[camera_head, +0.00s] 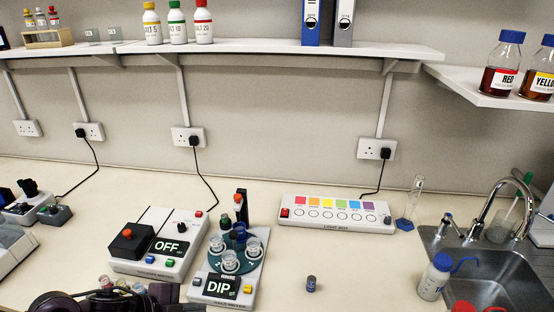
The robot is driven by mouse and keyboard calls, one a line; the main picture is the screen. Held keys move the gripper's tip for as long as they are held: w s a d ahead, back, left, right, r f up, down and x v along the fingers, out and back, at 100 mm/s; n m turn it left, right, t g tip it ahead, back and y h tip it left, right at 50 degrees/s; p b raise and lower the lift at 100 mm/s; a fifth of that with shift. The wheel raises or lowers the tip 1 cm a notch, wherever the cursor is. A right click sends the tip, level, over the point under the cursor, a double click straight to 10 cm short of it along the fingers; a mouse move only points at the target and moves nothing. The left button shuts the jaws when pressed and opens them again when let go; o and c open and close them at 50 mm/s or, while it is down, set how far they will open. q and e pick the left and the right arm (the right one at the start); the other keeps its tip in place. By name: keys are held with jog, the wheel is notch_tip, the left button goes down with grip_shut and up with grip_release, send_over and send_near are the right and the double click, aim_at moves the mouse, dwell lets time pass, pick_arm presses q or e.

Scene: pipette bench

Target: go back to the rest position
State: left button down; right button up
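A dark, rounded shape (95,300) at the bottom left edge looks like part of my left arm. It is cut off by the frame, and I cannot make out fingertips or whether anything is held. It lies in front of the OFF device (150,258) and left of the DIP device (240,262). My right gripper is not in view.
The light box (336,215) sits at mid bench. A sink (490,280), wash bottle (435,278) and measuring cylinder (411,200) are at the right. Shelves (280,48) hold bottles and binders above. Bench around the vial is clear.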

pick_arm(q)
jog(key=s+d+r+n+t+y, duration=0.1)
jog(key=d+n+t+y, duration=0.2)
jog(key=d+n, duration=0.3)
jog(key=s+a+f+n+g+y, duration=0.2)
jog(key=s+a+n+g, duration=0.15)
jog(key=s+n, duration=0.3)
jog(key=s+a+f+n+g+y, duration=0.2)
jog(key=s+a+n+y, duration=0.15)
jog(key=s+n, duration=0.3)
jog(key=s+f+m+g+b, duration=0.1)
jog(key=s+f+b, duration=0.1)
jog(key=f, duration=1.6)
jog(key=s+f+g+b, duration=0.1)
jog(key=s+f+b, duration=0.1)
jog(key=f, duration=1.5)
jog(key=s+a+f+b, duration=0.1)
jog(key=s+a+f, duration=0.1)
jog(key=s+f, duration=0.7)
jog(key=s+a+f+b, duration=0.2)
jog(key=s+f, duration=0.7)
jog(key=f, duration=0.1)
jog(key=shift+s+g+h, duration=0.15)
jog(key=shift+g+h, duration=0.2)
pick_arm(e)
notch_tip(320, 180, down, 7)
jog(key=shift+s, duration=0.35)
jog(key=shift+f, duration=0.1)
